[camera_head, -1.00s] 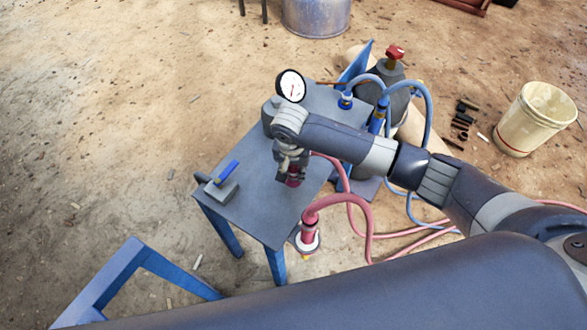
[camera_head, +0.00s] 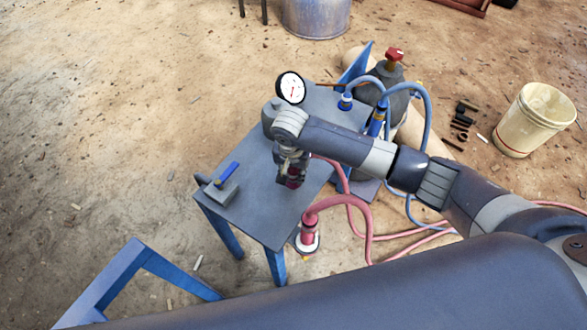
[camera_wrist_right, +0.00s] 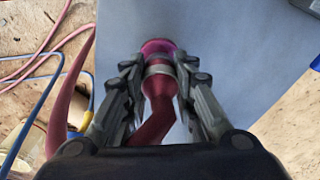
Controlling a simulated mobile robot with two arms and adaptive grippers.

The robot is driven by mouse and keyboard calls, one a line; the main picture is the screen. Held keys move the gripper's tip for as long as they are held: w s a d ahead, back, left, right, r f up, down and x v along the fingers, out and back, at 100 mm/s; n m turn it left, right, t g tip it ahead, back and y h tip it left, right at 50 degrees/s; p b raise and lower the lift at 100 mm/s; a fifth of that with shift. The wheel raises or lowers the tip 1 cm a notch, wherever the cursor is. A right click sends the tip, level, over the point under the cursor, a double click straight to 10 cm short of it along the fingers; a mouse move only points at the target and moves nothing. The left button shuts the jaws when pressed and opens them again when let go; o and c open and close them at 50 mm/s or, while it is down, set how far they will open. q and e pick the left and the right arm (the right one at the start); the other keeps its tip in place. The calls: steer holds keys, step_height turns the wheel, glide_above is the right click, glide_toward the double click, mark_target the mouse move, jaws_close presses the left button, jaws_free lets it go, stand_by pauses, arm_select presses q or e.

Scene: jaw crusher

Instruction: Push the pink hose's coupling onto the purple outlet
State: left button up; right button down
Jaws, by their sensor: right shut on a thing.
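My right gripper (camera_head: 291,180) is over the front part of the grey table top. In the right wrist view its fingers (camera_wrist_right: 158,82) are shut on the dark pink hose's coupling (camera_wrist_right: 157,88), which has a grey band. A bright magenta round piece (camera_wrist_right: 158,46) shows at the coupling's far end. I cannot tell whether it is the purple outlet or the coupling's own mouth. In the head view only a dark pink bit (camera_head: 294,183) shows under the fingers; the gripper hides the rest. My left gripper is not in view.
A second pink hose's end (camera_head: 309,232) stands upright beside the table (camera_head: 255,215). A blue-handled valve block (camera_head: 222,190) sits at the table's left corner. A gauge (camera_head: 290,87) and blue hoses (camera_head: 427,115) are behind. A bucket (camera_head: 535,118) stands right.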

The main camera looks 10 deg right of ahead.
steer(key=shift+p, duration=0.35)
stand_by(0.7)
steer(key=shift+p, duration=0.45)
steer(key=shift+r, duration=0.1)
stand_by(0.7)
steer(key=shift+p, duration=0.5)
steer(key=shift+f, duration=0.6)
steer(key=c, duration=1.2)
jaws_free()
steer(key=shift+r, duration=0.1)
steer(key=r, duration=0.4)
steer(key=s+r, duration=0.1)
steer(key=r, duration=0.6)
steer(key=shift+s+a+r, duration=0.3)
steer(key=shift+a+r, duration=0.05)
